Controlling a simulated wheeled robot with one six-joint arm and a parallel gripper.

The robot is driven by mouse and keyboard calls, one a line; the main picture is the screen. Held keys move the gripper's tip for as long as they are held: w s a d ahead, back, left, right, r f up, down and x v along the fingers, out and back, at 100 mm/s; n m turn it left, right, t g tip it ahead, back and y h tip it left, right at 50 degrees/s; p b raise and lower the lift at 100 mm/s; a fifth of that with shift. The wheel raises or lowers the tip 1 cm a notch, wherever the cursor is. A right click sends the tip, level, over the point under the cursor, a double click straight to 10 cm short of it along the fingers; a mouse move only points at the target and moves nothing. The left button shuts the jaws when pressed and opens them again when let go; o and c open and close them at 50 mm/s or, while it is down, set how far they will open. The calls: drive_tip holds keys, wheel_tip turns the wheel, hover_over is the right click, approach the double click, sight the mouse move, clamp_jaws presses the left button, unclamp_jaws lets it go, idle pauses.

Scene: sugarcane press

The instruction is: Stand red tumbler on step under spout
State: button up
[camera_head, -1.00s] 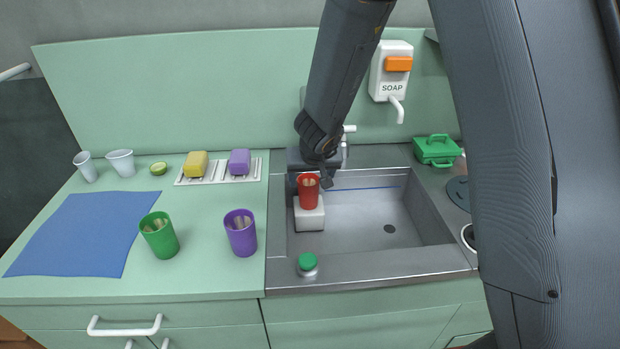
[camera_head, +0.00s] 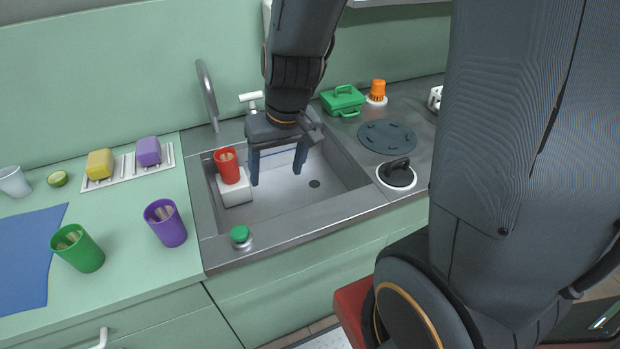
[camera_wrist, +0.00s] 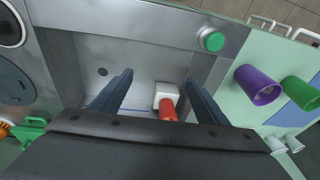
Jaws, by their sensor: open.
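The red tumbler (camera_head: 228,166) stands upright on the white step (camera_head: 236,190) in the left part of the sink (camera_head: 270,206). The faucet's spout (camera_head: 208,92) rises behind and to the left of it. My gripper (camera_head: 277,180) is open and empty above the sink, to the right of the tumbler and apart from it in the head view. In the wrist view the open fingers (camera_wrist: 155,95) point over the sink, with the red tumbler (camera_wrist: 168,110) and white step (camera_wrist: 166,93) near the right finger; part of the tumbler's lower end there is hidden by my gripper's body.
A purple tumbler (camera_head: 165,223) and a green tumbler (camera_head: 77,248) stand on the left counter. A green-topped button (camera_head: 241,237) sits at the sink's front edge. The sink's right part is clear.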

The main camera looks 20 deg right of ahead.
drive_tip(key=s+d+g+h, duration=0.1)
drive_tip(key=s+d, duration=0.4)
drive_tip(key=s, duration=0.1)
drive_tip(key=shift+s+r+m, duration=0.3)
drive_tip(key=shift+s+r, duration=0.05)
drive_tip(key=shift+s, duration=0.05)
